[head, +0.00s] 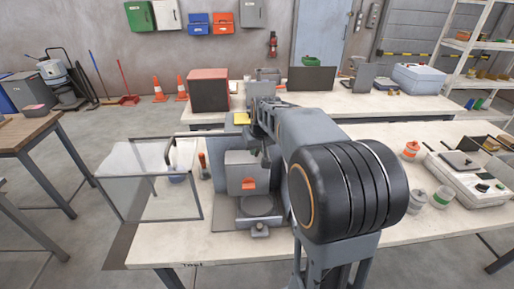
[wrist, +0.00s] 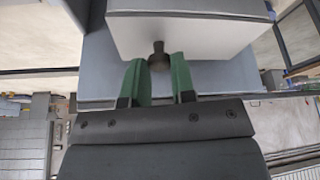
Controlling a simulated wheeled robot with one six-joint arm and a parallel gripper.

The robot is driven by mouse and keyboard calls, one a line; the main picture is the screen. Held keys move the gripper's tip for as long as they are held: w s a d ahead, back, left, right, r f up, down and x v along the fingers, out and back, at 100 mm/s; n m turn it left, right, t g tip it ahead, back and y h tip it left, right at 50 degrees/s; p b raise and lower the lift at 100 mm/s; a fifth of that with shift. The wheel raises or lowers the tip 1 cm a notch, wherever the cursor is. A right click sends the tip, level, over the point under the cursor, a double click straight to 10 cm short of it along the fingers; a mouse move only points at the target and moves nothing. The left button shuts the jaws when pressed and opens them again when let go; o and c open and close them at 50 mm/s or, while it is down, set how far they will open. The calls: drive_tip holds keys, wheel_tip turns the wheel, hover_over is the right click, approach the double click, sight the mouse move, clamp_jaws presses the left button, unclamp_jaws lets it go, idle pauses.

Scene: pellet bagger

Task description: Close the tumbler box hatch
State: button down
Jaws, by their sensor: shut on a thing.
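In the wrist view my gripper (wrist: 159,66) has its two green fingers closed on a small dark knob (wrist: 158,52). The knob stands out from the edge of a pale panel (wrist: 190,32), which looks like the hatch. How far the hatch stands open cannot be told. In the head view a grey machine (head: 242,170) with an orange mark on its front stands on the bench, left of my arm. My gripper's fingers and the knob cannot be made out there.
A clear framed guard (head: 150,190) stands swung out at the left of the machine. The bench (head: 215,250) has bare room in front. An orange-capped jar (head: 410,150) and a control unit (head: 470,180) are to the right. A red-black box (head: 209,90) stands behind.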

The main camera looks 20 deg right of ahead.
drive_tip(key=c, duration=0.9)
unclamp_jaws()
drive_tip(key=shift+d, duration=0.15)
drive_tip(key=shift+c, duration=0.2)
drive_tip(key=shift+s+r, duration=0.1)
drive_tip(key=b+v, duration=0.1)
drive_tip(key=v, duration=1.2)
drive_tip(key=shift+r, duration=0.35)
drive_tip(key=s+a+f, duration=0.4)
drive_tip(key=s+f, duration=0.3)
drive_tip(key=f, duration=0.1)
drive_tip(key=s+a+f+n, duration=0.1)
drive_tip(key=s+a+f, duration=0.4)
drive_tip(key=s+f, duration=0.3)
drive_tip(key=shift+a, duration=0.3)
